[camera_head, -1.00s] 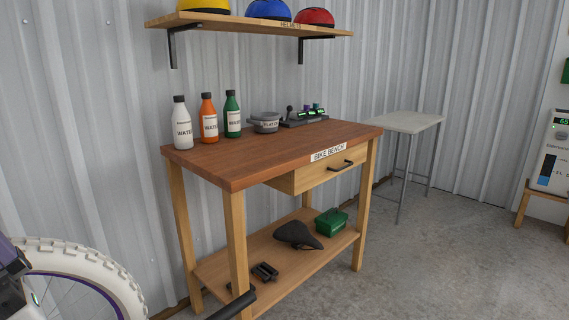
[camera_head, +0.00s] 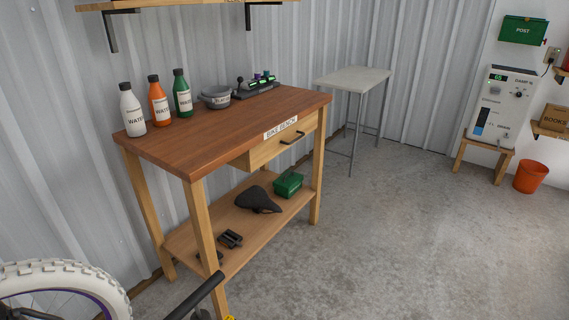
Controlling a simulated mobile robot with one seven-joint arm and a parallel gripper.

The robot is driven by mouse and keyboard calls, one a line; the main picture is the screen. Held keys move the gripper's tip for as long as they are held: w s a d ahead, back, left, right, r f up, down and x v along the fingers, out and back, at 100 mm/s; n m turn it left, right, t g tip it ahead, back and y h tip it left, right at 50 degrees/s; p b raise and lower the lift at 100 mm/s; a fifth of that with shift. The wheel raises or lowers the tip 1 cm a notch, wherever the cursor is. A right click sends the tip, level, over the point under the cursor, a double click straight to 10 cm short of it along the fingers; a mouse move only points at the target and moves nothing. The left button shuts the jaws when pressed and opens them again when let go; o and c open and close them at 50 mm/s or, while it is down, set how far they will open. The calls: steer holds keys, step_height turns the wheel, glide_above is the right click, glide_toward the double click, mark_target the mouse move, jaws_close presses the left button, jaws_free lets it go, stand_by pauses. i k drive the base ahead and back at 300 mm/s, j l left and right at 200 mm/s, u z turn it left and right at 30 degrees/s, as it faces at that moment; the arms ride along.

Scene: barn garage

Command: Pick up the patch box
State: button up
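A grey rounded container (camera_head: 216,98) with a lid and a pale label stands on the brown top of the bike bench (camera_head: 215,125), right of the bottles. Its label is too small to read surely; it may be the patch box. A green box (camera_head: 288,184) with a dark handle sits on the bench's lower shelf, at its right end; I see no readable label on it. My gripper is not in view.
White, orange (camera_head: 158,101) and green bottles stand left of the container; a black rack (camera_head: 256,86) stands right. A saddle (camera_head: 257,200) and pedals (camera_head: 230,239) lie on the shelf. A bike wheel (camera_head: 62,270) and black bar (camera_head: 196,294) fill the lower left.

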mark_target(283, 194)
steer(key=i+l, duration=0.2)
steer(key=l, duration=0.2)
steer(key=i+l, duration=0.25)
steer(key=l, duration=0.15)
steer(key=i+l, duration=0.2)
steer(key=l, duration=0.15)
steer(key=i+l, duration=0.8)
steer(key=i+j, duration=0.2)
steer(key=i, duration=0.35)
steer(key=i+j, duration=0.15)
steer(key=i, duration=0.4)
steer(key=i+j, duration=0.2)
steer(key=i, duration=0.4)
